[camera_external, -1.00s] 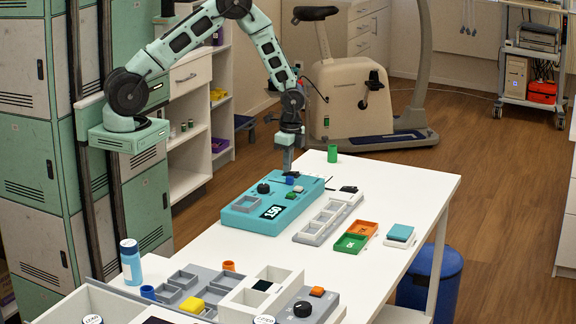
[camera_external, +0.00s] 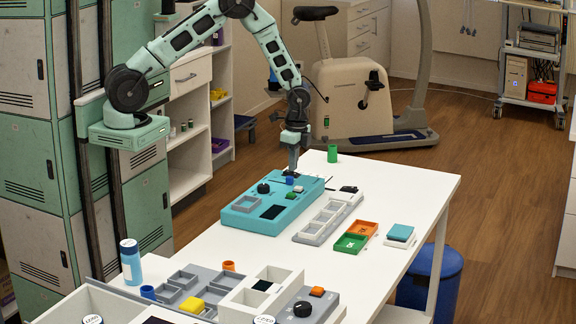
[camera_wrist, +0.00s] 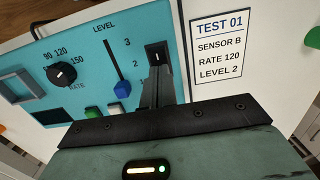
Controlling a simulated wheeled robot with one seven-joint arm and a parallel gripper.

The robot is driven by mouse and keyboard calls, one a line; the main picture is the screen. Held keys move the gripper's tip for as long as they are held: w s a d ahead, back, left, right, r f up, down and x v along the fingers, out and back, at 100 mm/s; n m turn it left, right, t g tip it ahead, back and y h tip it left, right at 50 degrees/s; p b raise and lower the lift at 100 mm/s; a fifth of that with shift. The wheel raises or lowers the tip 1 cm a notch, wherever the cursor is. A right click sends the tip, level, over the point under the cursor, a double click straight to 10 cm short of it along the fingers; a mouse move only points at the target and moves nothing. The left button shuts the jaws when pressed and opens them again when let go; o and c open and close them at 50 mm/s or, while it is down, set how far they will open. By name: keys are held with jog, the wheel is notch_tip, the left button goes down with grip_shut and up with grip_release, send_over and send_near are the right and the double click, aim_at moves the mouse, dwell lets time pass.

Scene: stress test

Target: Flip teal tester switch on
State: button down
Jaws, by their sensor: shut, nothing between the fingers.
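The teal tester (camera_external: 240,215) lies on the white table; its panel fills the left of the wrist view (camera_wrist: 85,40). A black rocker switch (camera_wrist: 157,52) marked with a white line sits at the panel's right side. My gripper (camera_external: 291,172) is shut and empty, low over the tester's far end. In the wrist view its fingertips (camera_wrist: 157,82) are right at the switch's near edge; whether they touch is unclear. The tester's display (camera_external: 273,212) is dark. A black knob (camera_wrist: 64,73) points near 150, and a blue slider (camera_wrist: 122,88) is low in its slot.
A card (camera_wrist: 222,45) reads TEST 01, SENSOR B, RATE 120, LEVEL 2. Grey organisers are at the near end.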

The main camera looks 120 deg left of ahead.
aim_at(295, 174)
notch_tip(295, 174, up, 13)
jog(key=w, duration=0.1)
jog(key=shift+w, duration=0.35)
jog(key=s+b, duration=0.1)
jog(key=b, duration=0.4)
jog(key=shift+s+r+g, duration=0.15)
jog(key=shift+r+g, duration=0.05)
jog(key=shift+g, duration=0.2)
jog(key=f, duration=0.4)
jog(key=s+f+p, duration=0.1)
jog(key=f, duration=0.4)
jog(key=s+f+p, duration=0.1)
jog(key=f, duration=0.4)
